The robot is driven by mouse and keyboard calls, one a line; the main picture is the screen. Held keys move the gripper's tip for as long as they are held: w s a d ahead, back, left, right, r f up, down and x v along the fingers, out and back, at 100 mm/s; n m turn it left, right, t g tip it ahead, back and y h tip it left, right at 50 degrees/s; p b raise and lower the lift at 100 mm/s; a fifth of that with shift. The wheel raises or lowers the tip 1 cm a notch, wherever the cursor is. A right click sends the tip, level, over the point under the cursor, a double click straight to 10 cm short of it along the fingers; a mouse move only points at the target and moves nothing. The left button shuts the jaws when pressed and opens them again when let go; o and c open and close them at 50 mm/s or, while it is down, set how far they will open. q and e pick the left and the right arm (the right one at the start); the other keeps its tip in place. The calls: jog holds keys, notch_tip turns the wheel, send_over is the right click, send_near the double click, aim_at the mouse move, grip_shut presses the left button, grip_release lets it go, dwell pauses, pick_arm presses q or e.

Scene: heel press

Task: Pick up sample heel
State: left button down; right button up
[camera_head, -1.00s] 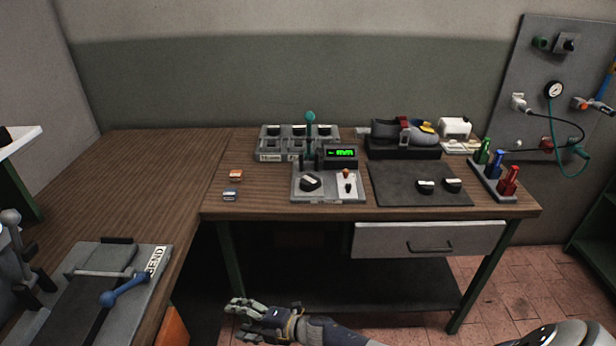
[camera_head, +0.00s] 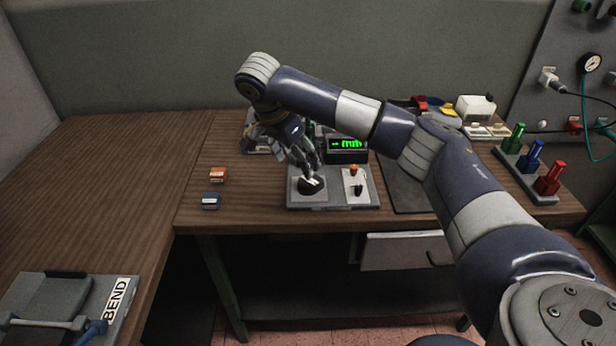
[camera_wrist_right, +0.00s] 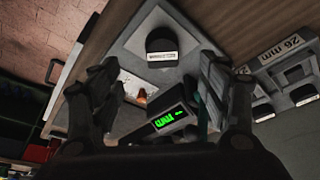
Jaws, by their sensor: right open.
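The sample heel (camera_head: 312,186) is a small black block with a white label. It sits on the grey plate of the measuring device (camera_head: 336,201), beside a green-lit display (camera_head: 346,144). My right gripper (camera_head: 310,171) is just above the heel, fingers pointing down, and partly covers it. In the right wrist view the heel (camera_wrist_right: 162,46) lies between and beyond the two spread fingers (camera_wrist_right: 160,72). The right gripper is open with nothing in it. My left gripper is not in view.
Labelled grey trays (camera_wrist_right: 285,75) stand behind the device, mostly hidden by my right arm in the head view.

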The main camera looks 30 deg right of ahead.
jog(key=p, duration=0.1)
send_over(308, 182)
jog(key=a, duration=0.2)
jog(key=f, duration=0.2)
jog(key=s+f, duration=0.1)
jog(key=f, duration=0.1)
jog(key=shift+d, duration=0.15)
jog(key=x, duration=0.1)
jog(key=p+x, duration=0.1)
jog(key=x, duration=0.1)
jog(key=p+x, duration=0.1)
jog(key=shift+w+d+f, duration=0.1)
jog(key=shift+w+f, duration=0.25)
jog(key=shift+w, duration=0.05)
jog(key=shift+w+d+f, duration=0.1)
jog(key=shift+d+f, duration=0.05)
jog(key=shift+f, duration=0.25)
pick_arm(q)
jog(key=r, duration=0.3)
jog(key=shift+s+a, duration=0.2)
pick_arm(e)
jog(key=c, duration=1.2)
